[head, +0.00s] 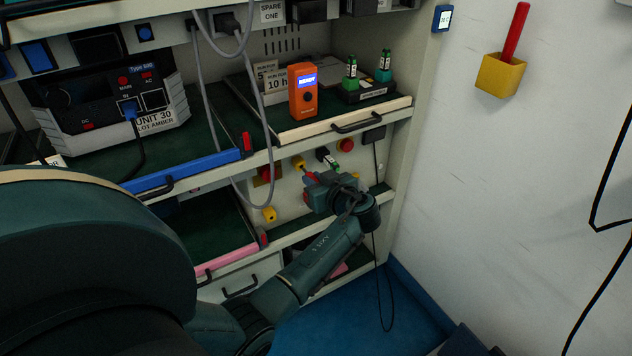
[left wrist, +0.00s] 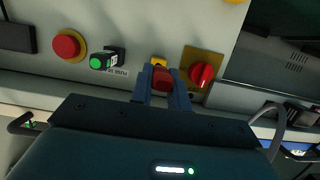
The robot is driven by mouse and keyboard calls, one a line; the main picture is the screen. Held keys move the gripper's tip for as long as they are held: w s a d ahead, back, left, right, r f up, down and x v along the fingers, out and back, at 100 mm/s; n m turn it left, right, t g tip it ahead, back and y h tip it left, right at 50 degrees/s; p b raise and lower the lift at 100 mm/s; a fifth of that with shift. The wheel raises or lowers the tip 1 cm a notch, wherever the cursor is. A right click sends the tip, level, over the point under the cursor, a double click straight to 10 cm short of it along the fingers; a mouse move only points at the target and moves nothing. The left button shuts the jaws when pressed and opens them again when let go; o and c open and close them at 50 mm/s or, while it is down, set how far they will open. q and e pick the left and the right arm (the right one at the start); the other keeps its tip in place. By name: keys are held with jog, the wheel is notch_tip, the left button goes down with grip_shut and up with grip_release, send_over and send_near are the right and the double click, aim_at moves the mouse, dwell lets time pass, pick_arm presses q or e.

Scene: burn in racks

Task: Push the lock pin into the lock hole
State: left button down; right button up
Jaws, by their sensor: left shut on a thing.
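My left gripper (head: 314,184) reaches the white panel under the shelf in the head view. It is shut on a small red piece (head: 311,177), which looks like the lock pin. In the left wrist view the red piece (left wrist: 160,79) sits between the two fingers (left wrist: 162,88). A yellow fitting (head: 299,162) on the panel, likely around the lock hole, is just beyond the fingertips. It also shows in the left wrist view (left wrist: 158,62), right behind the red piece. The hole itself is hidden, and I cannot tell whether the pin touches it. My right gripper is not in view.
A red rotary knob (left wrist: 202,74) on a yellow plate and a green-tipped black plug (left wrist: 108,59) flank the fitting. A red button (left wrist: 67,45) is farther left there. A grey cable (head: 233,187) hangs beside the panel. The shelf with the orange meter (head: 303,92) is above.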

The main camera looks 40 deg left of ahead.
aim_at(310, 174)
pick_arm(q)
jog(key=shift+w+a+b, duration=0.35)
jog(key=shift+a+b, duration=0.05)
jog(key=shift+a, duration=0.35)
jog(key=shift+w+a+b, duration=0.3)
jog(key=shift+a+b, duration=0.1)
jog(key=shift+a, duration=0.35)
jog(key=c, duration=1.3)
grip_release()
jog(key=shift+o, duration=0.2)
